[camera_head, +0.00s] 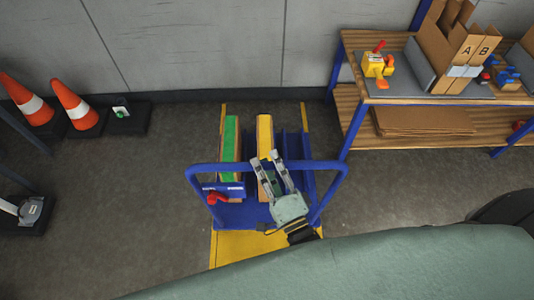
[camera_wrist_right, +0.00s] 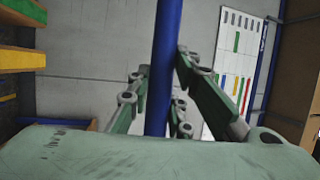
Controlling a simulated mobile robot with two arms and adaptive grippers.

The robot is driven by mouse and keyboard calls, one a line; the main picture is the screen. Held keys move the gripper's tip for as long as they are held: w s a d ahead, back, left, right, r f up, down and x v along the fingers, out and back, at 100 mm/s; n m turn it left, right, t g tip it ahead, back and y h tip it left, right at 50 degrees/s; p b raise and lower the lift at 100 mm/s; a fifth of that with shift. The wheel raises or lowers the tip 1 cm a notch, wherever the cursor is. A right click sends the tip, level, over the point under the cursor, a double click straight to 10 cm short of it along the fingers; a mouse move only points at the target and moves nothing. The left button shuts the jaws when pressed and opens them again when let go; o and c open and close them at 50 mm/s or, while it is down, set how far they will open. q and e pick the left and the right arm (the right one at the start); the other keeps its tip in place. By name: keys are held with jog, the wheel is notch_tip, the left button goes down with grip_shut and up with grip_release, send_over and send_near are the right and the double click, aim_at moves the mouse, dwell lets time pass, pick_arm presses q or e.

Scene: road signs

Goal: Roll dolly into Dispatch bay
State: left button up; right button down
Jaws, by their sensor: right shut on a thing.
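The blue dolly (camera_head: 233,212) stands on the floor in the head view, with a tall tubular handle (camera_head: 215,168) at its near side. It carries upright slabs or boxes, one with a green top edge (camera_head: 230,140) and one with a yellow top edge (camera_head: 265,135). My right gripper (camera_head: 270,160) is shut on the handle's crossbar. In the right wrist view the blue bar (camera_wrist_right: 165,60) passes between the fingers of this gripper (camera_wrist_right: 160,78). Yellow floor markings (camera_head: 240,246) show in front of the dolly and beside its far end; no bay name is legible. My left gripper is out of view.
A workbench (camera_head: 348,100) with blue legs stands close on the right, holding cartons (camera_head: 460,48) and a yellow tool (camera_head: 376,66). Orange cones (camera_head: 74,104) stand at the left. A grey wall (camera_head: 190,45) closes the far side. Bare floor lies left of the dolly.

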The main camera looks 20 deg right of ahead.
jog(key=s+a, duration=0.2)
jog(key=s, duration=0.6)
jog(key=s+a, duration=0.2)
jog(key=s, duration=0.6)
jog(key=shift+a+p, duration=0.25)
jog(key=shift+p, duration=0.05)
jog(key=shift+f, duration=0.1)
jog(key=c, duration=1.6)
grip_release()
jog(key=shift+o, duration=0.2)
jog(key=v, duration=1.2)
